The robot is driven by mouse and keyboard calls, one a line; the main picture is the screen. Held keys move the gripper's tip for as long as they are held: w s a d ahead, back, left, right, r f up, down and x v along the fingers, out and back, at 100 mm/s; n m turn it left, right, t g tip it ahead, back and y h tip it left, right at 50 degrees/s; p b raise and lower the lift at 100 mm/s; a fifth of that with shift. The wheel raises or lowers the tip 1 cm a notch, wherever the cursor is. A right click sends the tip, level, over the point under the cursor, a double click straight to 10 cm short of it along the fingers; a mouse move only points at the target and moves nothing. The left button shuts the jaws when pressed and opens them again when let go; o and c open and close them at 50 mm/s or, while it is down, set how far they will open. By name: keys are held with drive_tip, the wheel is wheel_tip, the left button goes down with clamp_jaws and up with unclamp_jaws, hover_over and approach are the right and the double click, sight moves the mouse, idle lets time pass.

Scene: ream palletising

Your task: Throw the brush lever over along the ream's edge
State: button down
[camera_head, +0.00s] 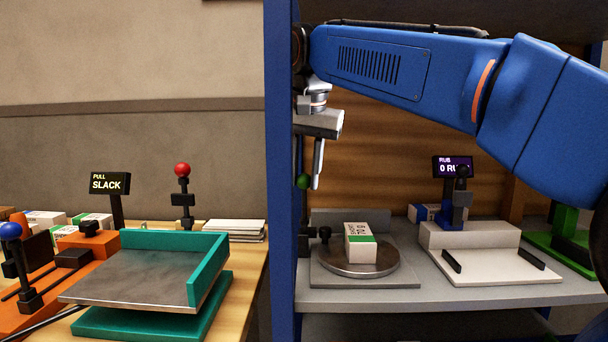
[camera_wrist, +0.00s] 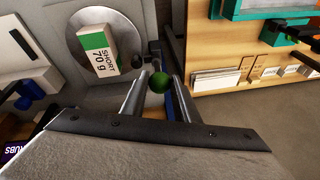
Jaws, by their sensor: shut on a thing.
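My gripper (camera_head: 317,175) points down beside the blue upright, and its fingers (camera_wrist: 159,85) close around a green ball knob (camera_wrist: 158,82). The green knob (camera_head: 303,181) sits on a dark stem, taken here as the brush lever; its lower part is hard to make out against the blue upright. A white ream with a green band, marked SHORT 70 g (camera_head: 361,249), stands on a round metal plate (camera_head: 345,269), right of and below my gripper. In the wrist view the ream (camera_wrist: 97,50) is left of the fingers, apart from them.
A display reading RUB (camera_head: 453,167) stands behind a white stand (camera_head: 469,236) at the right. A blue upright (camera_head: 280,170) divides the shelf from the wooden table, which holds a teal-edged tray (camera_head: 208,268), a red-knobbed lever (camera_head: 183,170) and a blue-knobbed lever (camera_head: 11,232).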

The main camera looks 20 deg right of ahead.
drive_tip(key=c, duration=1.4)
unclamp_jaws()
drive_tip(key=shift+v, duration=3.7)
drive_tip(key=shift+d, duration=0.1)
